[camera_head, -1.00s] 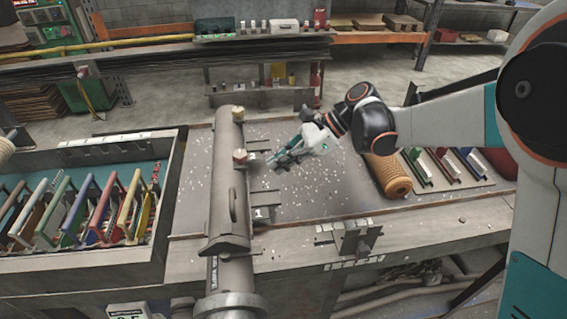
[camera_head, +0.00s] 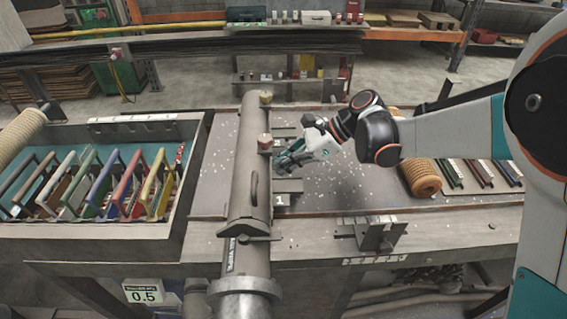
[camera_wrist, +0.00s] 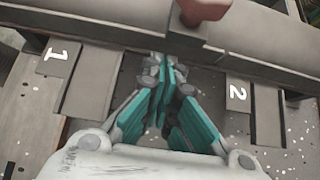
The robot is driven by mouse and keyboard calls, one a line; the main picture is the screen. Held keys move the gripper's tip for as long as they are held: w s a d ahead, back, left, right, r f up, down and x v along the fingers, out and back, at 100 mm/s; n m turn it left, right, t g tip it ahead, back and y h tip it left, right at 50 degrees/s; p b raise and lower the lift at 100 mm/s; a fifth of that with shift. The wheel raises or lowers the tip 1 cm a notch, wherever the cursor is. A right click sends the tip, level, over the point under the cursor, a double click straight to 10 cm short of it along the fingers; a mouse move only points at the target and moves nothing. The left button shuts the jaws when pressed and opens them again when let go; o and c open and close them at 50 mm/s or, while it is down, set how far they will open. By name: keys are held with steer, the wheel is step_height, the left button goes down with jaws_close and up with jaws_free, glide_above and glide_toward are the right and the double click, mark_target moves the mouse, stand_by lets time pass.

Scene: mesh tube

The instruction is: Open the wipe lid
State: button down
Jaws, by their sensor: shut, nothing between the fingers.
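A long grey tube (camera_head: 250,165) lies front to back across the bench. It has a dark curved handle (camera_head: 255,188) and a red-brown knob (camera_head: 265,143) on top. No part is clearly marked as the wipe lid, so I cannot tell which piece it is. My gripper (camera_head: 278,166) is at the tube's right side. In the wrist view my gripper (camera_wrist: 167,64) has its teal fingers closed together and empty, with the tips close to the tube's edge; I cannot tell whether they touch. The red-brown knob (camera_wrist: 203,10) is just beyond the tips.
Plates marked 1 (camera_wrist: 72,95) and 2 (camera_wrist: 262,110) stick out from the tube on either side of my fingers. A tray of coloured frames (camera_head: 95,185) is at left, an orange roll (camera_head: 421,178) at right. The speckled bench right of the tube is mostly clear.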

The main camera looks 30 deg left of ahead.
mark_target(261, 140)
steer(key=r+t+h+p, duration=0.1)
steer(key=r+p, duration=0.1)
steer(key=a+r+t+h+p, duration=0.1)
steer(key=r+h+p, duration=0.1)
steer(key=p, duration=0.1)
steer(key=s+r+h+p, duration=0.1)
steer(key=r+h+p, duration=0.1)
steer(key=r+p, duration=0.1)
steer(key=shift+a+t, duration=0.3)
steer(key=shift+t, duration=0.1)
steer(key=a+r+h+p, duration=0.1)
steer(key=s+a+r+t+h+p, duration=0.1)
steer(key=a+r+t+h+p, duration=0.1)
steer(key=h, duration=0.1)
steer(key=shift+s+r, duration=0.15)
steer(key=shift+s, duration=0.1)
steer(key=shift+s+a+r+p, duration=0.15)
steer(key=shift+a+r+p, duration=0.1)
steer(key=shift+p, duration=0.1)
steer(key=a, duration=0.1)
steer(key=s+a+r, duration=0.1)
steer(key=a+p, duration=0.1)
steer(key=shift+s+r, duration=0.25)
steer(key=shift+s, duration=0.1)
steer(key=shift+s+a+r+p, duration=0.1)
steer(key=shift+s+a+p, duration=0.1)
steer(key=shift+s+a, duration=0.4)
steer(key=shift+s+a+r+p, duration=0.1)
steer(key=shift+s+a+p, duration=0.1)
steer(key=shift+a, duration=0.65)
